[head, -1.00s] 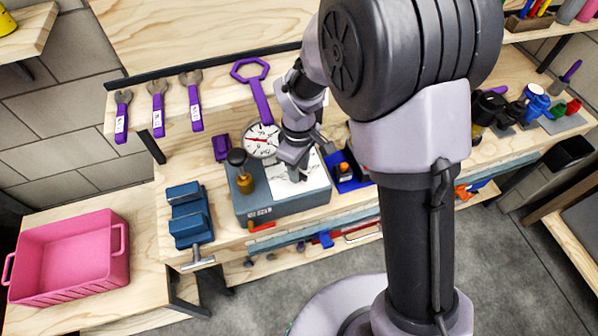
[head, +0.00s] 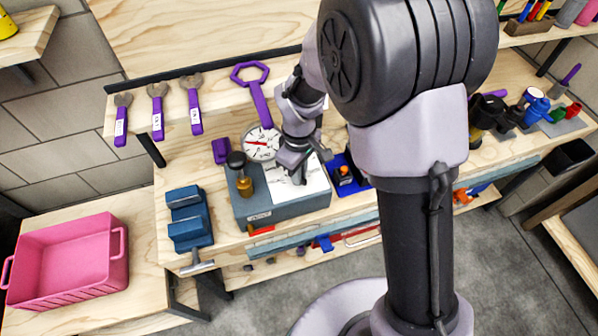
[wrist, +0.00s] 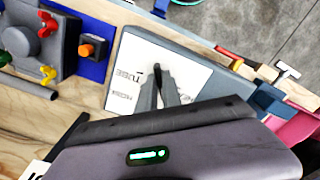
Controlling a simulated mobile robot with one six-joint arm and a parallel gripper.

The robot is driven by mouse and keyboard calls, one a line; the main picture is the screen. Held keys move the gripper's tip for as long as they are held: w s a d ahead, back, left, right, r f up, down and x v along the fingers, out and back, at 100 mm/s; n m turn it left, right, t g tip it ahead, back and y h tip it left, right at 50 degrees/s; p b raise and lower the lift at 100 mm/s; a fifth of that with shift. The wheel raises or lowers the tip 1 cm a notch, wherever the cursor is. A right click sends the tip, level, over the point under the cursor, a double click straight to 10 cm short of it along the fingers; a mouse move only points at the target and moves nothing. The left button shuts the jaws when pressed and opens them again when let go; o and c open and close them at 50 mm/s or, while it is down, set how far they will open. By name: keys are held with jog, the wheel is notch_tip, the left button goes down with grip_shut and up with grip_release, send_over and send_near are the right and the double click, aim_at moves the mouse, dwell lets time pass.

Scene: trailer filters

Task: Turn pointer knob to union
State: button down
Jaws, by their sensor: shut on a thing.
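The grey test box (head: 285,208) stands on the bench with a white label plate (head: 316,180) on its top. In the wrist view the plate (wrist: 125,80) carries printed words; "TUBE" and "HOSE" can be made out, and no "union" is readable. My gripper (wrist: 163,88) is over the plate, shut on the dark pointer knob (wrist: 158,70), whose tip shows just past the fingers near "TUBE". The fingers hide most of the knob. In the head view my gripper (head: 297,176) comes down on the plate and the knob cannot be made out.
A dial gauge (head: 262,143) and a brass fitting with a dark top (head: 243,180) stand at the box's back and left. A blue vise (head: 189,220) is left of the box. A blue tray with an orange-topped part (head: 345,173) sits close on the right. A pink bin (head: 70,262) is far left.

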jog(key=m, duration=0.3)
jog(key=shift+m, duration=0.3)
jog(key=shift+a+m+b, duration=0.1)
jog(key=shift+m+b, duration=0.35)
jog(key=shift+m, duration=1.15)
jog(key=c, duration=1.5)
grip_release()
jog(key=shift+s, duration=0.1)
